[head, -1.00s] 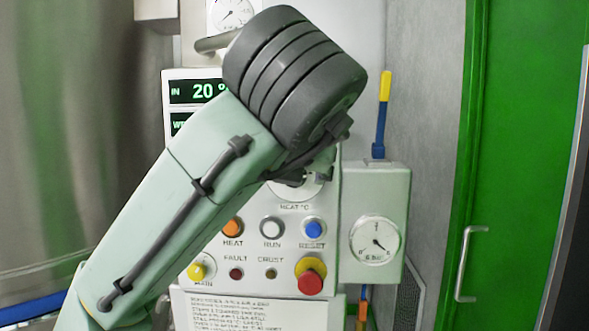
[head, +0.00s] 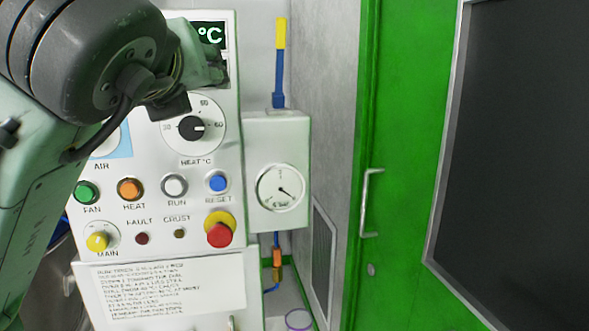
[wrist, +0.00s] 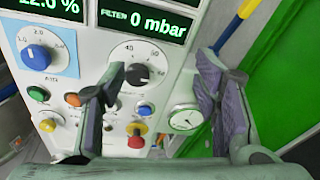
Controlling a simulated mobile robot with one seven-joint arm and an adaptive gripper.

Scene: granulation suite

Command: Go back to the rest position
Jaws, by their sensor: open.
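My gripper (wrist: 165,95) is open and empty in the wrist view, its two fingers spread in front of the control panel. No object is between the fingers. In the head view my arm fills the upper left and covers part of the panel; the fingers cannot be made out clearly there. The white control panel (head: 205,258) carries a heat dial (head: 193,128), whose pointer is turned to the right, toward 60. The dial also shows in the wrist view (wrist: 140,73), behind and between the fingers.
The panel has a green fan button (head: 87,193), an orange heat button (head: 130,189), a blue reset button (head: 218,182) and a red emergency knob (head: 219,232). A pressure gauge (head: 281,189) and a blue-yellow lever (head: 279,60) are to the right. A green door (head: 400,150) stands further right.

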